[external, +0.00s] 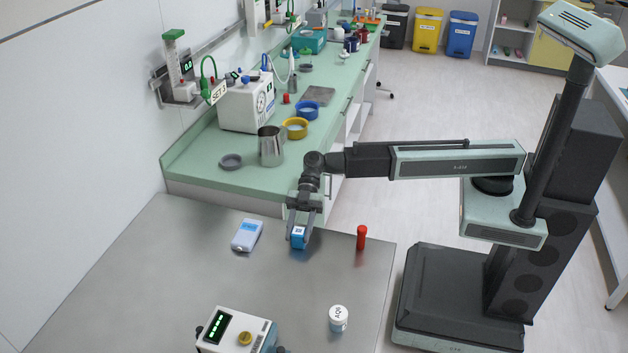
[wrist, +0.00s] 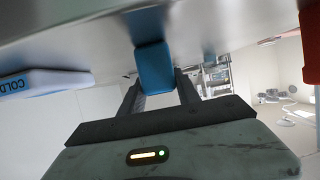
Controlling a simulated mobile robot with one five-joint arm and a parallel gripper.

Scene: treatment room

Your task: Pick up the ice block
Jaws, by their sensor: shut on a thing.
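A small blue block (external: 298,239) with a white label on its face is between the fingers of my gripper (external: 300,232), over the steel table (external: 190,290). In the wrist view the blue block (wrist: 154,68) fills the gap between the two dark fingers of my gripper (wrist: 157,82). My gripper is shut on it. The block is at or very near the table top; I cannot tell whether it touches. No other thing shows as an ice block, but a pale blue pack (external: 247,235) lies to the left; the wrist view shows this pack (wrist: 45,82) marked "COLD".
A red cylinder (external: 361,237) stands to the right of my gripper. A white labelled jar (external: 338,318) and a device with a green display (external: 236,332) are nearer the front. Behind is a green counter (external: 205,150) with a metal jug (external: 270,146).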

